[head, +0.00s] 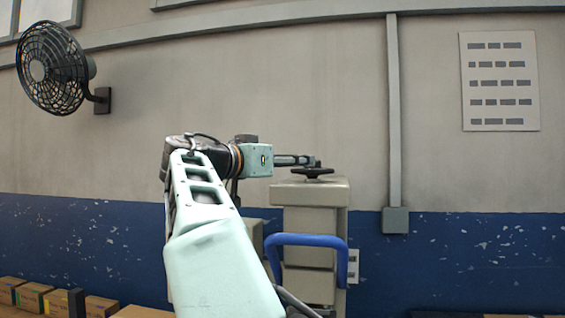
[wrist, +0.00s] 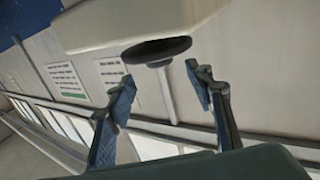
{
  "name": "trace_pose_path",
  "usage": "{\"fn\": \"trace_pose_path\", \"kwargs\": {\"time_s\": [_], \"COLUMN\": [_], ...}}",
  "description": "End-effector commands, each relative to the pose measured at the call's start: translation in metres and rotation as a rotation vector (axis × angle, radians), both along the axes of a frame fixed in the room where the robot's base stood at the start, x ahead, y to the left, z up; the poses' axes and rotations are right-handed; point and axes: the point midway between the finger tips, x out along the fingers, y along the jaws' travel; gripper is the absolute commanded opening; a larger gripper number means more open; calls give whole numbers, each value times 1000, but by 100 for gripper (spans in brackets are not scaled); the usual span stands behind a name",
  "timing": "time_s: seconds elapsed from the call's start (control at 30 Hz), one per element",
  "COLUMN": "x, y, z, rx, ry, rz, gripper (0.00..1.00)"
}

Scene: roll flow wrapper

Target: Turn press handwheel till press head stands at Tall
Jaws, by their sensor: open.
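The dark handwheel (head: 313,172) sits on top of the beige press housing (head: 308,194) in the head view. In the wrist view the handwheel (wrist: 155,51) shows as a dark disc against the pale housing (wrist: 135,22), in a steeply tilted picture. My gripper (head: 314,161) is at the height of the wheel's top, close to it. In the wrist view my gripper (wrist: 162,76) is open, with one finger toward each side of the wheel and nothing between the pads. Contact with the rim cannot be told. No Tall mark or height scale is readable.
A blue tubular bar (head: 306,240) runs across the front of the machine. A wall conduit ends in a grey box (head: 395,220) to its right. A fan (head: 52,68) hangs at upper left. Boxes (head: 62,300) stand low at left.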

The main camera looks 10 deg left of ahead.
Motion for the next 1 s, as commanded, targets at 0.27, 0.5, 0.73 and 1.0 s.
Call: {"fn": "trace_pose_path", "kwargs": {"time_s": [0.27, 0.5, 0.73, 1.0], "x": [-28, -31, -31, -20], "y": [15, 17, 17, -31], "z": [0, 0, 0, 19], "rx": [-1, -1, 0, -19], "ry": [0, -1, 0, 58], "rz": [-1, -1, -1, -16], "gripper": [48, 48, 48, 48]}}
